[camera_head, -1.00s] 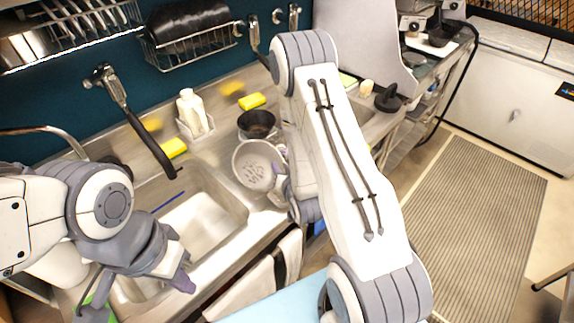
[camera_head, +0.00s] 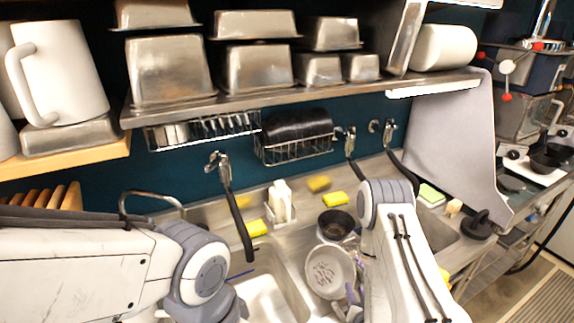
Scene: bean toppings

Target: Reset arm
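My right arm comes down at centre right. Its gripper (camera_head: 352,295) is low beside a white bowl (camera_head: 322,252), partly hidden by my own arm; only purple fingertip parts show at the bowl's right edge. I cannot tell whether it grips the bowl. The bowl has small dark bean-like pieces (camera_head: 325,273) inside. My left arm lies across the lower left, and its gripper is below the picture, out of view.
A dark pot (camera_head: 336,223) stands behind the bowl. The sink basin (camera_head: 265,300) is left of it. Yellow sponges (camera_head: 335,198) and a white bottle (camera_head: 281,202) stand at the back. Taps hang over the counter. A shelf (camera_head: 270,97) with metal pans runs above.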

